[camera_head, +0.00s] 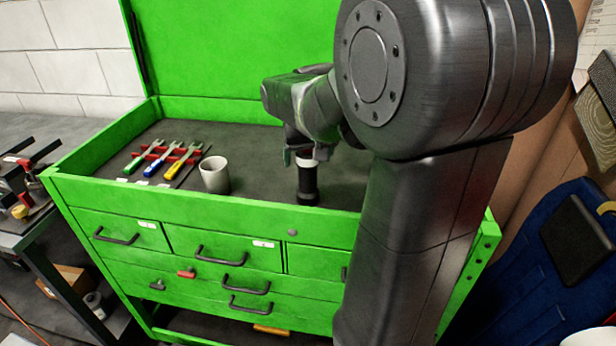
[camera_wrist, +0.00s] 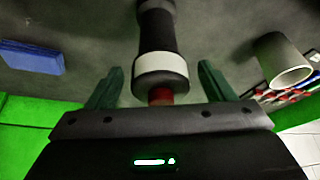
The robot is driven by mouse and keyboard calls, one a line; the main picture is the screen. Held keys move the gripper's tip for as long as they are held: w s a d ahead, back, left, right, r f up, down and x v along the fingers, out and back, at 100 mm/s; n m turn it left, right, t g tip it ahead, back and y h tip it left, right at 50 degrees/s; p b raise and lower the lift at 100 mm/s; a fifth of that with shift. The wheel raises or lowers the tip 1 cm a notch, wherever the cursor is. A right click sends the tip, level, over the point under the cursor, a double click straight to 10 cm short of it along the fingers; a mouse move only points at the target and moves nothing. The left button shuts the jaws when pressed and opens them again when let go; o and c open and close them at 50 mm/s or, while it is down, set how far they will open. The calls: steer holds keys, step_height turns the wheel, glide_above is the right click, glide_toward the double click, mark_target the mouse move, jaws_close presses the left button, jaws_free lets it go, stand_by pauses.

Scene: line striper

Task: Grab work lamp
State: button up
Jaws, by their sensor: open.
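The work lamp (camera_head: 307,183) looks like a dark cylinder with a white band near its top. It stands upright in the top tray of the green tool chest. In the wrist view the lamp (camera_wrist: 157,35) runs up from between my fingers, with its white band and a red part nearest the palm. My gripper (camera_head: 302,155) is over the lamp's upper end, pointing down. In the wrist view the gripper (camera_wrist: 160,68) is open, one green finger on each side of the lamp, with gaps visible on both sides.
A pale cup (camera_head: 214,175) stands left of the lamp, and wrenches with coloured handles (camera_head: 163,160) lie in a red rack beyond it. A blue block (camera_wrist: 32,56) lies on the tray in the wrist view. The green chest's rim (camera_head: 190,204) borders the tray. My arm hides the tray's right part.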

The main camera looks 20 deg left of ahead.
steer(key=c, duration=1.5)
steer(key=shift+c, duration=0.4)
steer(key=shift+r, duration=0.1)
